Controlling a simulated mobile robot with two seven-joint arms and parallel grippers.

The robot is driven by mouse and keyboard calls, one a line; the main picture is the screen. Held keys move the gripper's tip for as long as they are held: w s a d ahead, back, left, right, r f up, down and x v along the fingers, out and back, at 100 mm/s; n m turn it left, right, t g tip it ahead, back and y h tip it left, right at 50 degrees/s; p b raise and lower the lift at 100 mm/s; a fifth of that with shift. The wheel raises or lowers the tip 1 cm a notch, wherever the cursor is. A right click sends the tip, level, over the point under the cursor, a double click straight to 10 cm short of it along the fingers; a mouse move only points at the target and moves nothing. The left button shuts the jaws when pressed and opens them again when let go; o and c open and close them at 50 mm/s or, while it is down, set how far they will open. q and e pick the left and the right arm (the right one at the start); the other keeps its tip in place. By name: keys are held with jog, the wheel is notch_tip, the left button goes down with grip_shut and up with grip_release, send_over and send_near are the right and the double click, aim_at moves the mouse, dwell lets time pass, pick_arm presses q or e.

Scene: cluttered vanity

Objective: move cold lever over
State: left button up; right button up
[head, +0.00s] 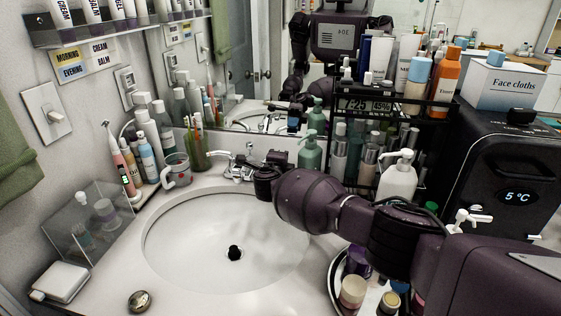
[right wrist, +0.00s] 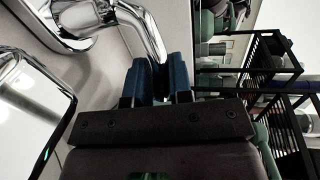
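The chrome faucet (head: 238,170) stands behind the white sink basin (head: 190,235) in the head view. My right arm reaches in from the right, and my right gripper (head: 272,168) is at the faucet's right side. In the right wrist view a bent chrome lever (right wrist: 135,25) hangs down to the blue fingertips of my right gripper (right wrist: 161,65). The lever's end is at or very close to the fingers; I cannot tell whether they touch. The fingers are close together, but whether they are fully shut is unclear. Another chrome faucet part (right wrist: 35,95) is at the left. My left gripper is out of view.
A green pump bottle (head: 311,150) stands just behind my right gripper. A black rack of bottles (head: 400,110) and a white pump bottle (head: 398,180) are close to my arm. A mug (head: 177,170) stands left of the faucet. The basin is empty.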

grip_shut()
jog(key=shift+s+a+m+g+h, duration=0.25)
jog(key=shift+s+m+g+h, duration=0.1)
jog(key=shift+m+h, duration=0.5)
jog(key=o, duration=0.8)
grip_release()
jog(key=shift+c, duration=0.2)
